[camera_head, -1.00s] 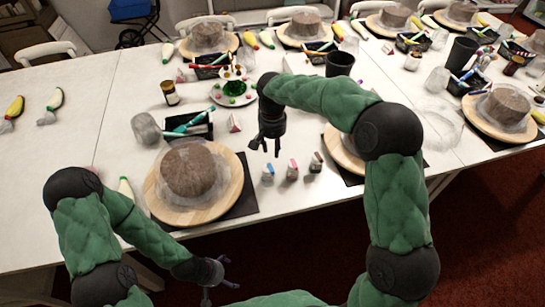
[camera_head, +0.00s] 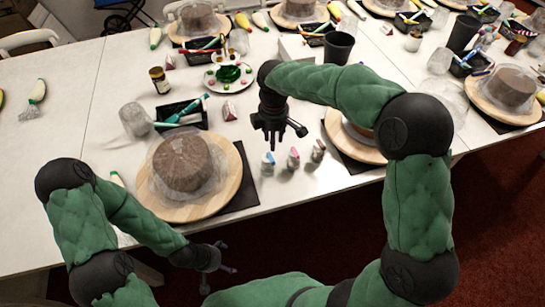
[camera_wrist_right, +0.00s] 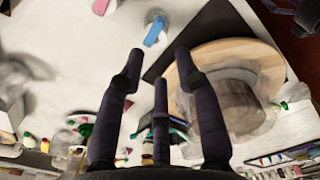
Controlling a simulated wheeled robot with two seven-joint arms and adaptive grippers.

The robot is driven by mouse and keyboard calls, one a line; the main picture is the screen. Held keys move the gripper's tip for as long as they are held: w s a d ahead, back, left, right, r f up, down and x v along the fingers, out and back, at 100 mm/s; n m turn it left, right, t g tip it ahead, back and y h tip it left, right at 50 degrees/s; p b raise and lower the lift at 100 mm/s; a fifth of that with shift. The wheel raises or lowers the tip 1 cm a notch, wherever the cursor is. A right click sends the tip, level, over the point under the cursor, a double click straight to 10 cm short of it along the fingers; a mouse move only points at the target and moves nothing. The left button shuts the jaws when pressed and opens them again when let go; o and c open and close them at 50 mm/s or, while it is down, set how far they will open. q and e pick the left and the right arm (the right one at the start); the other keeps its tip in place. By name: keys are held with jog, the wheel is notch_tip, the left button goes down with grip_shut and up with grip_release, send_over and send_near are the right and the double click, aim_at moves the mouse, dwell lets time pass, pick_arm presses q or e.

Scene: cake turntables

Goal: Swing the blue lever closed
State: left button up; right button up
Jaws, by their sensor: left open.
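A small white container with a blue lever (camera_head: 267,159) on top stands on the table right of the near turntable. In the right wrist view the blue lever (camera_wrist_right: 155,29) shows ahead, beyond my fingertips. The lever's exact angle is hard to tell. My right gripper (camera_head: 277,143) is above and just behind that container. Its fingers (camera_wrist_right: 157,68) are spread, with nothing held and an apparent gap to the lever. My left gripper (camera_head: 229,257) is open and empty, low in front of the table's near edge.
Similar containers with pink (camera_head: 293,155) and dark (camera_head: 317,148) tops stand close to the right. A wooden turntable (camera_head: 152,200) with a wrapped cake (camera_head: 184,163) is on the left. Another turntable (camera_head: 340,138) is partly behind my right arm.

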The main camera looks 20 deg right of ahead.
aim_at(273, 161)
notch_tip(273, 161, down, 10)
jog(key=b, duration=0.3)
jog(key=shift+f, duration=0.2)
jog(key=shift+c, duration=0.3)
grip_shut()
